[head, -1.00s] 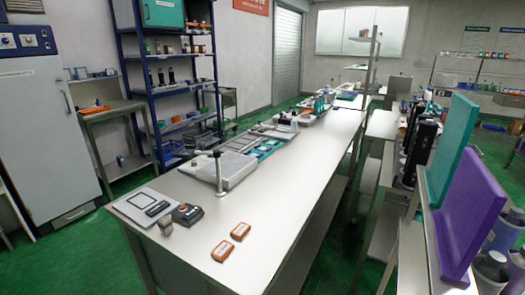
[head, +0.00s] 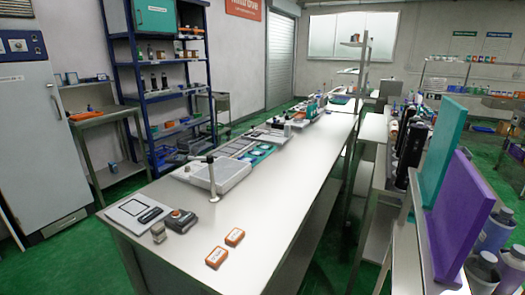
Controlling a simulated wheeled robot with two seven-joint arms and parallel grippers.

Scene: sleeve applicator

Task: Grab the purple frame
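The purple frame (head: 465,218) is a flat upright panel at the right of the head view. It leans slightly on the edge of a grey shelf unit, and its right face is turned towards me. A teal frame (head: 441,152) of similar shape stands just behind it. The lower edge of the purple frame is at the shelf, near some bottles. Neither of my grippers shows in the head view, so their state is hidden.
A long steel table (head: 262,212) runs through the middle, with orange boxes (head: 217,257) and a grey applicator device (head: 212,178) on it. Grey bottles (head: 483,270) stand right of the purple frame. Green floor (head: 335,262) lies between table and shelf unit.

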